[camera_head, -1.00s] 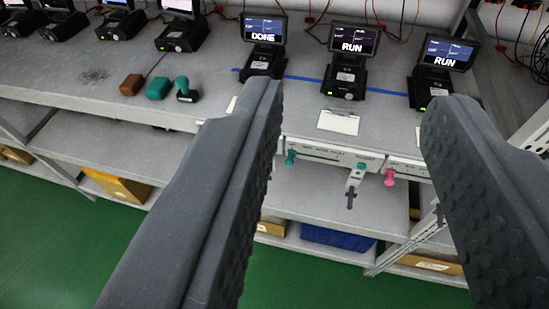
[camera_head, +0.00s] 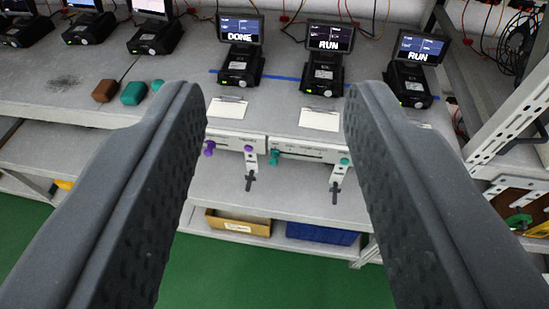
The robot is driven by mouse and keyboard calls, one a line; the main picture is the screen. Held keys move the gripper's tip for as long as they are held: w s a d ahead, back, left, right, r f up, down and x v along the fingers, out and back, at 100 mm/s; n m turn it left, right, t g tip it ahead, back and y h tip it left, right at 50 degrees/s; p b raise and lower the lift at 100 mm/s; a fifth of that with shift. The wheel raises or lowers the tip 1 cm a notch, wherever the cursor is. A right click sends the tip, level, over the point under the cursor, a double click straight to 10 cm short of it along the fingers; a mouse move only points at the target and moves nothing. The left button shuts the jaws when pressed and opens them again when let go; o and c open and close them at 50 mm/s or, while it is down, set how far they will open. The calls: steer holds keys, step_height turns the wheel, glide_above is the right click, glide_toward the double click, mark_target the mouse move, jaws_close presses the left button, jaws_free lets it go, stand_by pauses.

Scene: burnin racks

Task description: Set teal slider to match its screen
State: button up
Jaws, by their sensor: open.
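The teal slider knob (camera_head: 275,157) sits at the left part of a white slider panel (camera_head: 305,152) on the bench's front edge. A second, smaller teal knob (camera_head: 344,162) is at that panel's right, on a bracket with a dark cross-shaped handle (camera_head: 336,188). The middle screen (camera_head: 329,38) above this panel reads RUN; its smaller text is too small to read. My gripper (camera_head: 278,103) is open and empty. Its fingers frame the teal knob in the picture, without visible contact. The right finger hides whatever lies right of the smaller teal knob.
A purple knob (camera_head: 209,148) is on the neighbouring panel at left. The left screen (camera_head: 240,31) reads DONE, the right screen (camera_head: 421,48) RUN. Brown (camera_head: 106,90) and teal (camera_head: 134,93) blocks lie on the bench. A metal rack post (camera_head: 500,105) stands at right. Green floor is clear below.

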steer(key=m+g+h+p, duration=0.2)
steer(key=p, duration=0.3)
glide_above(273, 163)
steer(key=s+a, duration=0.2)
steer(key=s, duration=1.2)
step_height(273, 163, down, 39)
steer(key=shift+p+x, duration=0.75)
steer(key=shift+x, duration=6.05)
steer(key=shift+f, duration=0.1)
steer(key=shift+a, duration=0.1)
jaws_close()
